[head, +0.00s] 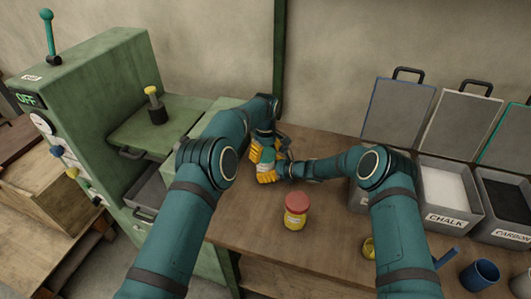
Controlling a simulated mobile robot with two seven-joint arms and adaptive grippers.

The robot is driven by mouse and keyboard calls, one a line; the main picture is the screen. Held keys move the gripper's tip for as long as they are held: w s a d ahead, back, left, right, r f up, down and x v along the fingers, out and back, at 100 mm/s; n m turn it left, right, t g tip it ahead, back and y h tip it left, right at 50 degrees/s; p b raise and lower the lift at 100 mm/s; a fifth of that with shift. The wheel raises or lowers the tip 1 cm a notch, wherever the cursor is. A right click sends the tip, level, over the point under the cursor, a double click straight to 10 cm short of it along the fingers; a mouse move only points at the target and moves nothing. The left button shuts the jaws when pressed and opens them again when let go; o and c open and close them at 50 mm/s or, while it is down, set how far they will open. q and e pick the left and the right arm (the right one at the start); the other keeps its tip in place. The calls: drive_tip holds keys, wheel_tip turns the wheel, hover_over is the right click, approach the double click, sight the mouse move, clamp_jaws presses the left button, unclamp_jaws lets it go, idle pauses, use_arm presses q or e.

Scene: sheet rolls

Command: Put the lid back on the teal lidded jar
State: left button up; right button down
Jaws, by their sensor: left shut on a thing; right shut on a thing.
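My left gripper (264,164), with yellow-orange fingers, points down over the middle back of the table. My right gripper (284,146) comes in from the right, close beside the left one. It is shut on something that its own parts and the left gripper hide. I cannot make out the lid, or whether it touches the jar.
A yellow jar with a red lid (296,210) stands in front on the wooden table (325,255). A green machine (95,85) stands left. Open grey bins, including chalk (447,220) and carbon (507,237), stand right. A blue cup (480,275) is front right.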

use_arm(q)
drive_tip(key=shift+m, duration=0.8)
drive_tip(key=o, duration=1.3)
drive_tip(key=shift+c, duration=0.2)
drive_tip(key=shift+r, duration=2.25)
